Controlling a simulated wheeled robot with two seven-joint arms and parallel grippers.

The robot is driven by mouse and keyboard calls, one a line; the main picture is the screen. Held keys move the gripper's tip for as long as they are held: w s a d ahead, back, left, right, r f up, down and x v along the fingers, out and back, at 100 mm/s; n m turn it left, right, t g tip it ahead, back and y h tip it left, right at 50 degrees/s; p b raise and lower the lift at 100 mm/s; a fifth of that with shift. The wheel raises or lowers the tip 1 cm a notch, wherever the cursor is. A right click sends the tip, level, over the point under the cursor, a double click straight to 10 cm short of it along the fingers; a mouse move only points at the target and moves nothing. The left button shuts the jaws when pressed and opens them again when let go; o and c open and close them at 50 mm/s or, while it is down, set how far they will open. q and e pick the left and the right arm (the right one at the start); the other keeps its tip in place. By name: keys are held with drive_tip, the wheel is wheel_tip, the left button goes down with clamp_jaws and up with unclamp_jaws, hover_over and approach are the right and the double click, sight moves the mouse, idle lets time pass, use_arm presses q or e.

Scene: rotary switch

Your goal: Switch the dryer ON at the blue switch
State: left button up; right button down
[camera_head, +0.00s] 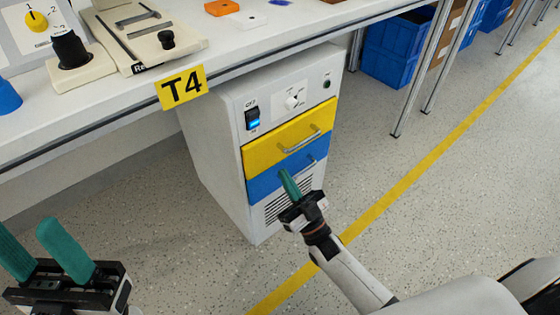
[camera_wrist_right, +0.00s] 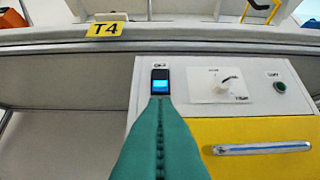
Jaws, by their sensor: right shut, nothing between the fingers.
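The blue switch (camera_head: 253,118) is a black-framed rocker with a glowing blue lower part, at the left of the white dryer cabinet's front panel. A small label above it seems to read OFF. It also shows in the right wrist view (camera_wrist_right: 160,81), just above my fingertips. My right gripper (camera_head: 284,174) is shut and empty, its green fingers pressed together in front of the blue drawer, below and right of the switch in the head view. The closed fingers fill the lower middle of the wrist view (camera_wrist_right: 158,106). My left gripper (camera_head: 27,235) is open and empty at lower left.
The dryer cabinet (camera_head: 214,125) stands under the white table edge with the T4 sign (camera_head: 181,87). Its panel holds a white dial (camera_head: 293,101) and a green button (camera_head: 327,83). Below are a yellow drawer (camera_head: 265,149) and a blue drawer (camera_head: 262,188) with handles. Floor in front is clear.

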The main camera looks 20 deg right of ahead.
drive_tip(key=shift+f+v, duration=0.2)
drive_tip(key=shift+v, duration=0.85)
drive_tip(key=shift+w, duration=0.15)
